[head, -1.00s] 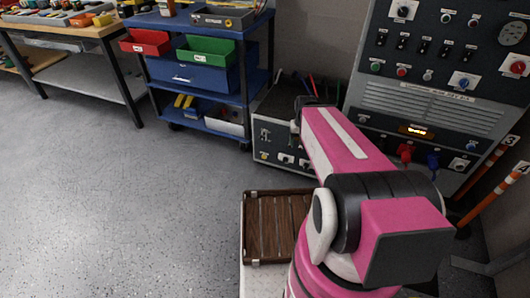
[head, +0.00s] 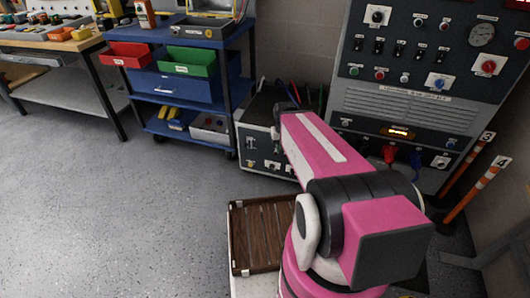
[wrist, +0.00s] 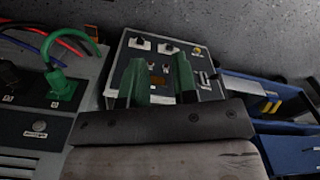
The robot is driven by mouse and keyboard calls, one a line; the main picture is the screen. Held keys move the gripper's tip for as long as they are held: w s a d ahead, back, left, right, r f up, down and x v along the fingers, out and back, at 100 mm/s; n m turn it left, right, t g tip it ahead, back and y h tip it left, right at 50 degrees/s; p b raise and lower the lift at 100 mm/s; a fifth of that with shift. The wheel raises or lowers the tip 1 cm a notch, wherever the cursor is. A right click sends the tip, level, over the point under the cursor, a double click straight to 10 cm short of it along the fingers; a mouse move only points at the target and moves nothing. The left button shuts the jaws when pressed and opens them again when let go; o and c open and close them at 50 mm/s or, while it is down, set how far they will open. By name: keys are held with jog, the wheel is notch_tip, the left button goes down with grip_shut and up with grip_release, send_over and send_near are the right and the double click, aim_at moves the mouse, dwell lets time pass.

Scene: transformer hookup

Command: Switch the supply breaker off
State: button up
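A tall grey control cabinet (head: 348,100) stands at the right in the head view, with a row of small black toggle switches (head: 379,47), knobs and coloured buttons. A low dark box (head: 258,150) with switches on its front stands left of it; it also shows in the wrist view (wrist: 192,53). The labels are too small to read, so I cannot tell which switch is the supply breaker. My gripper (wrist: 160,82) has two green fingers spread apart with nothing between them, in front of the low box. In the head view my arm hides it.
A green plug with a cable (wrist: 60,83) sits in a panel at the wrist view's left. A blue cart (head: 233,90) and a workbench (head: 90,45) stand at the left. A brown slatted crate (head: 235,240) is beside my arm. Striped posts (head: 475,185) stand right. Left floor is clear.

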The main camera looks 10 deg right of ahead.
jog(key=w+a+f, duration=0.1)
jog(key=w, duration=0.4)
jog(key=w+a+f+m, duration=0.1)
jog(key=w+a, duration=0.1)
jog(key=w, duration=0.3)
jog(key=w+a+m, duration=0.1)
jog(key=w, duration=0.4)
jog(key=shift+a+f, duration=0.2)
jog(key=shift+f, duration=0.2)
grip_shut()
jog(key=w+a+f+m, duration=0.1)
jog(key=w+a, duration=0.2)
jog(key=w, duration=0.4)
jog(key=w+a+m, duration=0.2)
jog(key=w+a, duration=0.1)
jog(key=w, duration=0.4)
jog(key=shift+w+a+f+t, duration=0.2)
jog(key=shift+a+f+t, duration=0.1)
jog(key=shift+a+f, duration=0.05)
